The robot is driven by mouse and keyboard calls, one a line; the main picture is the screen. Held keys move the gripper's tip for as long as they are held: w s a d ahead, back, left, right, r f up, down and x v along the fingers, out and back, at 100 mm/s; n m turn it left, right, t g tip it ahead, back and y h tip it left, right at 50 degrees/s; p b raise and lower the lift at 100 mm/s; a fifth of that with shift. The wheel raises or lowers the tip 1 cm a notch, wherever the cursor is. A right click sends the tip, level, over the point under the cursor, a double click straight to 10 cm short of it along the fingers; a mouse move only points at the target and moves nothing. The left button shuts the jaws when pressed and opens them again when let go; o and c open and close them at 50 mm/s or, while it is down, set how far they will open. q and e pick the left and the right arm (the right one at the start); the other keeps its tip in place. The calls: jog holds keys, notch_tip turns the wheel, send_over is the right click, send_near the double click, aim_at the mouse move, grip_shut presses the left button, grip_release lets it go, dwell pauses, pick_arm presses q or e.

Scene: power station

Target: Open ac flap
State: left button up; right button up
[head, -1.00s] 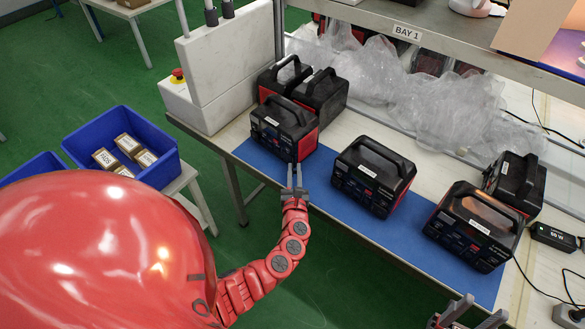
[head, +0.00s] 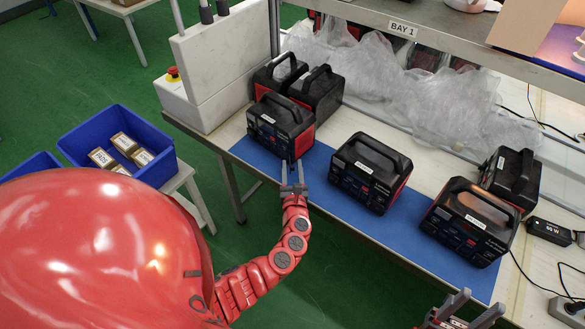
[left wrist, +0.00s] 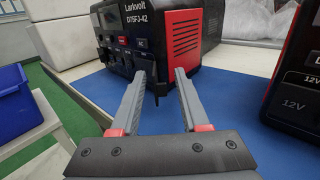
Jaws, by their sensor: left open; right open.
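The black and red power station (head: 281,125) stands at the left of the blue mat, and it also shows in the left wrist view (left wrist: 186,38). Its front panel bears an AC label (left wrist: 141,43) near the right edge. A small dark piece (left wrist: 157,92), perhaps the AC flap, shows at the panel's lower right between my fingertips; I cannot tell how far it is open. My left gripper (head: 293,165) is open at this lower front corner, and its fingers show in the wrist view (left wrist: 162,77). My right gripper (head: 468,302) is open and empty at the lower right.
More power stations stand on the bench (head: 371,172) (head: 471,221), some behind the front row. Clear plastic wrap (head: 400,85) lies at the back. A blue crate (head: 72,150) with small boxes stands at left. Bare blue mat (head: 321,190) lies right of my left gripper.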

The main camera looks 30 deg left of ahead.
pick_arm(q)
jog(key=shift+s+d, duration=0.1)
jog(key=b+v, duration=0.3)
jog(key=v, duration=1.4)
jog(key=shift+d+f, duration=0.1)
jog(key=shift+d, duration=0.05)
